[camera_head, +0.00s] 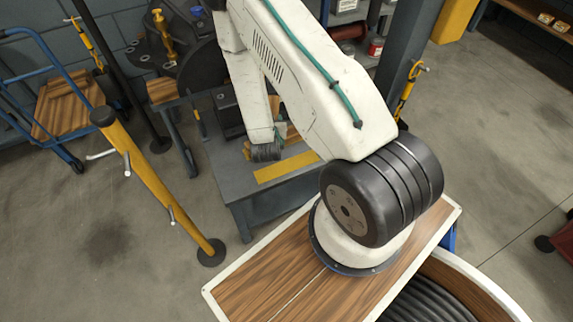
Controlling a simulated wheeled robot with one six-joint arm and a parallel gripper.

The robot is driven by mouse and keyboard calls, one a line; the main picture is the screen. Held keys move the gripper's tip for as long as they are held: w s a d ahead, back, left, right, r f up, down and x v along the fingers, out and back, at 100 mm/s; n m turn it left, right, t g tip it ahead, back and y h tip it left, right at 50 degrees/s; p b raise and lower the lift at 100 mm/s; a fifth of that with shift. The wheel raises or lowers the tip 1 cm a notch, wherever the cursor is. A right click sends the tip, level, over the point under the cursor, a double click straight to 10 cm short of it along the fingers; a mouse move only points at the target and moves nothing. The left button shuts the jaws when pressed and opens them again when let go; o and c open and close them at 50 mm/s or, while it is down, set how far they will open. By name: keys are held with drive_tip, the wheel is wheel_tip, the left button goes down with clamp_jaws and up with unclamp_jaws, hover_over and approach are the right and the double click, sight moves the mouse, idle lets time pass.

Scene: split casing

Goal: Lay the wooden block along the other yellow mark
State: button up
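A grey metal table (245,194) stands beyond my base, with a broad yellow mark (287,166) along its near right part. The visible part of this mark is bare. An orange-brown wooden piece (292,132), probably the wooden block, shows partly behind my forearm on the table. A small bit of similar colour shows left of my wrist; I cannot tell if it is the same piece. My wrist end (265,152) is low over the table, just left of and behind the yellow mark. My fingers are hidden, so their opening and any hold on the block cannot be seen.
A dark box-like object (228,115) stands at the table's back left. A yellow post (155,190) stands left of the table, and a dark grey pillar (405,65) to its right. A blue cart (62,110) is at the far left. The floor at lower left is clear.

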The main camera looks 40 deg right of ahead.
drive_tip(key=s+d+f+m+g+h, duration=0.2)
drive_tip(key=s+d+f+m+g, duration=0.2)
drive_tip(key=s+d+m+g, duration=0.3)
drive_tip(key=s+d+f+m+g+h, duration=0.25)
drive_tip(key=s+d+m+g, duration=0.35)
drive_tip(key=s, duration=0.3)
drive_tip(key=shift+g+y, duration=0.35)
drive_tip(key=shift+g, duration=0.15)
drive_tip(key=w+a, duration=0.2)
drive_tip(key=a, duration=0.3)
drive_tip(key=w+a+f, duration=0.1)
drive_tip(key=w+a, duration=0.1)
drive_tip(key=a, duration=0.2)
drive_tip(key=w+a+f, duration=0.1)
drive_tip(key=w+a, duration=0.1)
drive_tip(key=a, duration=0.3)
drive_tip(key=shift+w+a, duration=0.3)
drive_tip(key=shift+a, duration=0.05)
drive_tip(key=shift+w+a+f, duration=0.15)
drive_tip(key=shift+a+f, duration=0.05)
drive_tip(key=shift+a, duration=0.1)
drive_tip(key=shift+f, duration=1.6)
drive_tip(key=shift+f, duration=0.15)
drive_tip(key=o, duration=1.2)
